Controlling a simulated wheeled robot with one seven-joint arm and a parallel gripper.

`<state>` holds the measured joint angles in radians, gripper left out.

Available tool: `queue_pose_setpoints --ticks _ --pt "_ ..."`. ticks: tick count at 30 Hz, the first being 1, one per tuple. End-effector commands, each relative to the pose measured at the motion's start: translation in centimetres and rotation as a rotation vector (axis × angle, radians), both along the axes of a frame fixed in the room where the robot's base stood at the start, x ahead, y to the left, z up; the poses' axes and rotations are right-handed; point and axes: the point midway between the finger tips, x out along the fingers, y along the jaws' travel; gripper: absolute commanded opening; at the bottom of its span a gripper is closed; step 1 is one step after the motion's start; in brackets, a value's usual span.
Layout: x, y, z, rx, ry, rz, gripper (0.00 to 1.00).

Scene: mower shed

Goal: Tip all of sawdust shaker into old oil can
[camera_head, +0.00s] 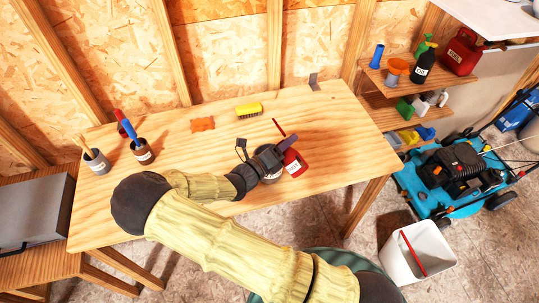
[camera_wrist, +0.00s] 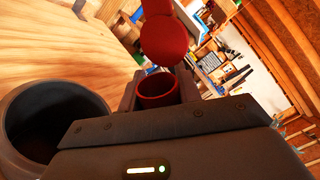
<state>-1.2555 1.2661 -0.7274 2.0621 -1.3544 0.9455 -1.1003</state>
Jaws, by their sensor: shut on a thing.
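My gripper (camera_head: 279,152) is over the front right part of the workbench, shut on a red container with a white label (camera_head: 295,166), which I take for the sawdust shaker. The wrist view shows its round open mouth (camera_wrist: 158,88) between the jaws. A grey open can (camera_head: 269,178), which I take for the old oil can, stands just left of it, partly hidden by my gripper. Its wide dark mouth (camera_wrist: 48,115) is at the left of the wrist view. I cannot tell how far the red container is tilted, or what either holds.
A red disc-ended part (camera_wrist: 165,40) shows beyond the jaws. On the workbench (camera_head: 215,190) are two tins (camera_head: 97,162) (camera_head: 144,152) with tools, an orange cloth (camera_head: 202,125) and a yellow brush (camera_head: 249,109). A mower (camera_head: 450,175) and white bin (camera_head: 415,260) stand right.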

Motion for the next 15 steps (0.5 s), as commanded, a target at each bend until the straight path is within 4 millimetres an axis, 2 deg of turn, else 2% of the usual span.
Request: queue_pose_setpoints --ticks 15 --pt "0.05 0.11 0.10 -0.050 0.048 0.001 0.10"
